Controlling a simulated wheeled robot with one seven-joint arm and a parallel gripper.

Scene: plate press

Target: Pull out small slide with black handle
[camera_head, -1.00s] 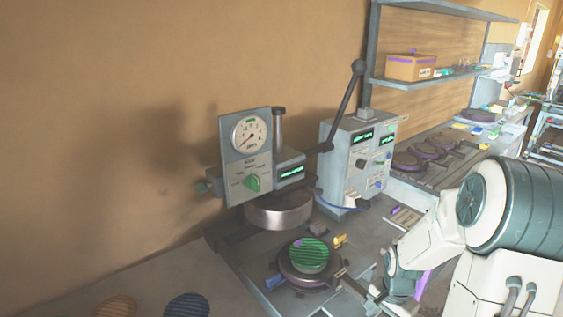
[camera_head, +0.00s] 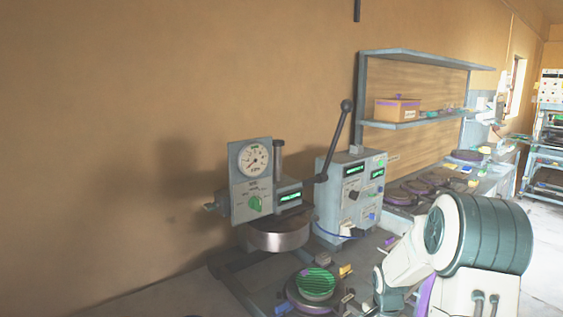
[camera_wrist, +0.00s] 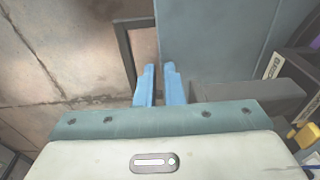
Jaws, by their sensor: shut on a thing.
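The press (camera_head: 278,232) stands against the wall, with a round gauge, a green knob and a metal cylinder. A thin dark angular handle (camera_wrist: 124,55) shows just left of the fingers. The fingers are shut on it, though the contact itself is hard to see. In the head view my gripper is mostly cut off or hidden at the bottom edge.
A yellow piece (camera_head: 346,271) lies beside the plate holder. A shelf (camera_head: 425,120) with a cardboard box (camera_head: 397,109) hangs behind. Several dark round plates lie on the bench at right.

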